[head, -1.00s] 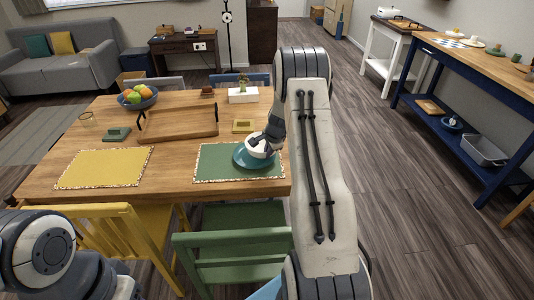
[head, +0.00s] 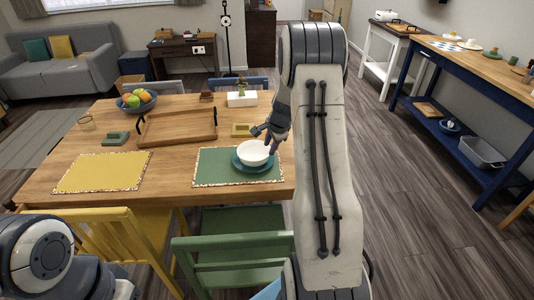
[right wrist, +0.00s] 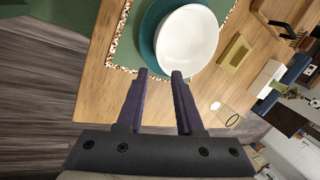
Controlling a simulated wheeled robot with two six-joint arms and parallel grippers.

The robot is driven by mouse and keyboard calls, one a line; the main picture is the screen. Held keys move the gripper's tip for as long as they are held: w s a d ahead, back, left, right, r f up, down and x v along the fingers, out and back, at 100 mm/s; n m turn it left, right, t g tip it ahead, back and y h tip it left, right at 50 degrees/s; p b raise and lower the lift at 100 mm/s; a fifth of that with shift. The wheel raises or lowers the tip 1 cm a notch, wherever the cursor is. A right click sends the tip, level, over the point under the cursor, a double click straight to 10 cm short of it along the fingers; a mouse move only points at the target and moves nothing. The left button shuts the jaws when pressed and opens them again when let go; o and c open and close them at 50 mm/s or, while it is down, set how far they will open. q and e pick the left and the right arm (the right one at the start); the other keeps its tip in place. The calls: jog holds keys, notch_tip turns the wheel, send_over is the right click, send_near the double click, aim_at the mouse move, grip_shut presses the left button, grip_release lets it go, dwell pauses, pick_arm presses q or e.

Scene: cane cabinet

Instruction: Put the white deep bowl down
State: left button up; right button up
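The white deep bowl (head: 254,152) sits upright on a teal plate (head: 240,167), which lies on the green placemat (head: 205,170) on the wooden table. The bowl also shows in the right wrist view (right wrist: 187,44), on the teal plate (right wrist: 150,30). My right gripper (head: 264,139) is just behind and right of the bowl in the head view. In the right wrist view, its two fingers (right wrist: 160,76) are apart with nothing between them, and their tips are close to the bowl's rim. My left gripper is out of view; only its arm shows at lower left.
A wooden tray (head: 178,137), a fruit bowl (head: 136,108) and a yellow placemat (head: 103,172) are on the table. A small yellow dish (head: 241,130) is behind the green placemat. A green chair (head: 235,255) and a yellow chair (head: 105,235) stand at the front edge.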

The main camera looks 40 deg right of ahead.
jog(key=s+a+r+n+g+y, duration=0.1)
jog(key=s+a+r+n, duration=0.25)
jog(key=a, duration=0.65)
jog(key=s+a+r+n+y, duration=0.1)
jog(key=s+a+r+n, duration=0.2)
jog(key=a, duration=0.6)
jog(key=s+a+r+n+g, duration=0.1)
jog(key=a+r+n, duration=0.35)
jog(key=a, duration=0.55)
jog(key=s+a+n+g, duration=0.1)
jog(key=s+a+n, duration=0.2)
jog(key=s+n, duration=0.2)
jog(key=s+a+n, duration=0.4)
jog(key=s+n, duration=0.1)
jog(key=s, duration=0.6)
jog(key=s+a+n+g, duration=0.1)
jog(key=s+a+n, duration=0.3)
jog(key=s, duration=0.5)
jog(key=shift+r+n+g, duration=0.2)
jog(key=shift+n+g, duration=0.1)
jog(key=shift+n, duration=0.8)
